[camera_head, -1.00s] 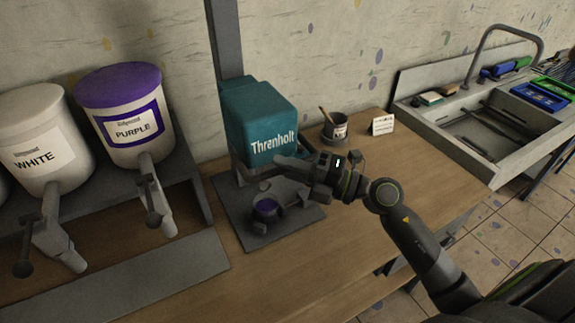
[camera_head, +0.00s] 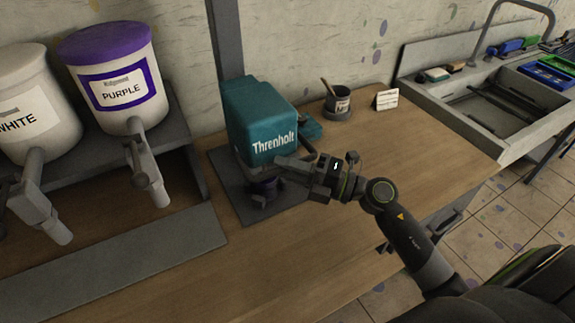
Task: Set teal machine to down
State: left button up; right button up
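The teal machine (camera_head: 258,112), labelled "Threnholt", stands against a grey post on a grey base plate (camera_head: 232,197). I cannot tell whether head and piece touch. A smaller teal part (camera_head: 310,128) shows behind the head's right side. My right gripper (camera_head: 279,163) is at the lower front edge of the head, fingers pointing left. The fingers are small and dark against the machine, so their opening is unclear. My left gripper is not in view.
White (camera_head: 37,110) and purple (camera_head: 112,80) buckets with spouts stand on a grey rack at left. A dark cup (camera_head: 337,100) and a small card (camera_head: 386,99) are behind the machine on the wooden table (camera_head: 420,150). A sink is at right. Table space right of the machine is clear.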

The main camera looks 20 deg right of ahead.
jog(key=o, duration=0.3)
jog(key=shift+f, duration=0.15)
jog(key=shift+b+v, duration=1.4)
jog(key=shift+v, duration=7.35)
